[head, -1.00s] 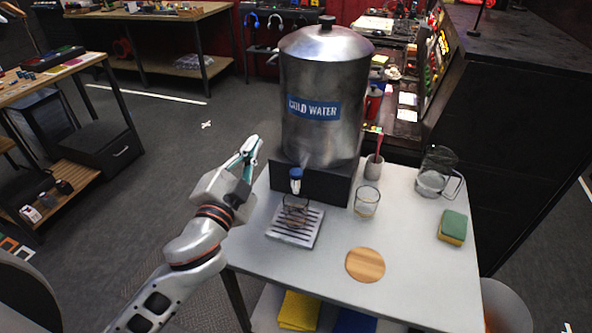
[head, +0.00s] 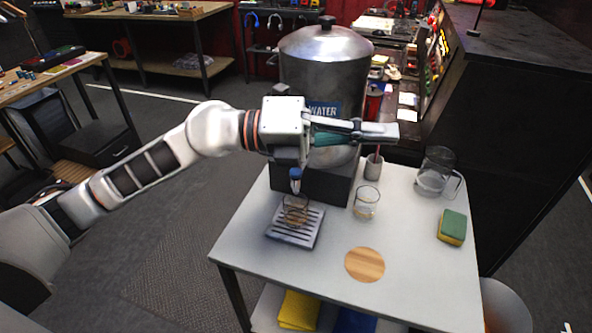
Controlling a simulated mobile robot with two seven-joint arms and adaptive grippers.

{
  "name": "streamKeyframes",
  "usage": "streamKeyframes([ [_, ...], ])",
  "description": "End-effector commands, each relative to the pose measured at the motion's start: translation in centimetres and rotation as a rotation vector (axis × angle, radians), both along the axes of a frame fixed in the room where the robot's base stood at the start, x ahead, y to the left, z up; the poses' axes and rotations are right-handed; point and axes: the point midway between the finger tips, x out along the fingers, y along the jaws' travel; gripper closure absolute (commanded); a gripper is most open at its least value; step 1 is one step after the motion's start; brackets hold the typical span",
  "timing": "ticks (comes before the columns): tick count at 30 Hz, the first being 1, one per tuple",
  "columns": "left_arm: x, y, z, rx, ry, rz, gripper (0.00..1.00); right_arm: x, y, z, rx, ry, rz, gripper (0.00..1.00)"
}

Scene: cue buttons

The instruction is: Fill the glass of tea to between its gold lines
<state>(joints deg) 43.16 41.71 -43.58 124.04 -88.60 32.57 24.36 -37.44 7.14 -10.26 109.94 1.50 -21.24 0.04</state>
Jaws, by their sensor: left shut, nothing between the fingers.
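A big metal urn (head: 322,57) with a blue label, partly hidden by my left arm, stands on a black base (head: 327,186) on the white table. Its blue-handled tap (head: 295,174) points down at the front. A glass (head: 295,209) stands on the slatted drip tray (head: 306,228) under the tap; its contents look brownish, and I cannot make out the lines or level. A second glass (head: 366,202) stands to the right with a little in it. My left gripper (head: 392,132) is shut and empty, in front of the urn above the tap, pointing right. My right gripper is not in view.
A glass jug (head: 435,171) stands at the back right, with a green and yellow sponge (head: 452,227) in front. A cup with a red stick (head: 373,167) is beside the urn. A round wooden coaster (head: 365,265) lies near the front; the table around it is clear.

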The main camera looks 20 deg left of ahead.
Motion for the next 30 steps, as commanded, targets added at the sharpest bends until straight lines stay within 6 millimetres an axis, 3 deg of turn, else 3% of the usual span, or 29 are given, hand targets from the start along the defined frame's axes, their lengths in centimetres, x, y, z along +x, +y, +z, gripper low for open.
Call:
streamKeyframes([
  [5,2.7,3.2,-3.9,0.346,-0.021,0.036,1.00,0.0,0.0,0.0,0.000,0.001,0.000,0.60],
  [9,5.6,7.9,-6.0,0.583,0.004,0.131,1.00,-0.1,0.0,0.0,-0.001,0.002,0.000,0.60],
  [15,8.4,13.6,-6.8,0.776,0.054,0.266,1.00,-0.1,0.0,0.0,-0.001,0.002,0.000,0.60],
  [18,9.0,15.3,-6.8,0.821,0.075,0.308,1.00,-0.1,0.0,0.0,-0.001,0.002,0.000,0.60],
  [22,9.4,16.4,-6.8,0.847,0.086,0.335,1.00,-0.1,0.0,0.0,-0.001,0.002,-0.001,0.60],
  [30,9.5,16.5,-6.8,0.849,0.088,0.337,1.00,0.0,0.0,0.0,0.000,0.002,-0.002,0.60],
])
